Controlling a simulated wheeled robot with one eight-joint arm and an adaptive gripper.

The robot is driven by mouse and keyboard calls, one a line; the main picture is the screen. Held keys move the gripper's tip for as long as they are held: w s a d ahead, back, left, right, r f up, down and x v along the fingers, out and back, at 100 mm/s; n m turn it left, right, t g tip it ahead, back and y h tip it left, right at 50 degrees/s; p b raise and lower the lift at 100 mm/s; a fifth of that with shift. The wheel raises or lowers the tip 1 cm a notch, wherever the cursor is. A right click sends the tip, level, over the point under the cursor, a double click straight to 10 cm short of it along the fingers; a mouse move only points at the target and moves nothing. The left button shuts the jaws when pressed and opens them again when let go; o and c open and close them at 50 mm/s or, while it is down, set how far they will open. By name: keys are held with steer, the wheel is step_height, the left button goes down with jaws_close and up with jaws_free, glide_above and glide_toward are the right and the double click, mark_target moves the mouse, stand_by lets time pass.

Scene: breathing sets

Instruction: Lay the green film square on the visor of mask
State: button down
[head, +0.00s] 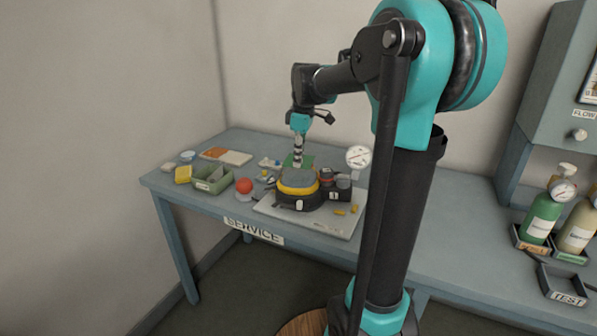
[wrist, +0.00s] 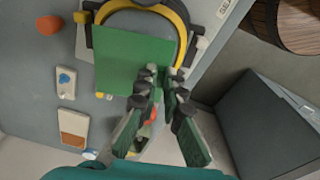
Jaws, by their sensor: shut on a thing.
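The mask (head: 297,199) sits on a pale board on the bench, with a dark body, a yellow rim and a grey visor (head: 298,179). My gripper (head: 297,161) is shut on the green film square (head: 306,161), at the visor's far side. In the wrist view my gripper (wrist: 163,76) pinches the film (wrist: 133,60) near one corner. The film looks flat and covers much of the visor there; the mask's yellow rim (wrist: 181,25) shows beyond it. I cannot tell whether the film touches the visor.
A red ball (head: 244,186) and a green bin (head: 213,180) stand left of the mask. An orange-and-white card (head: 226,156) lies behind them. A round gauge (head: 358,157) is to the right. Bottles (head: 543,216) stand far right.

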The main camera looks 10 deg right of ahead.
mark_target(298, 180)
steer(key=shift+f, duration=2.3)
steer(key=c, duration=1.7)
jaws_free()
steer(key=shift+r, duration=0.1)
steer(key=r, duration=0.8)
steer(key=d+r, duration=0.1)
steer(key=r, duration=0.2)
steer(key=shift+s+r, duration=0.25)
steer(key=shift+r, duration=0.15)
steer(key=shift+s, duration=0.1)
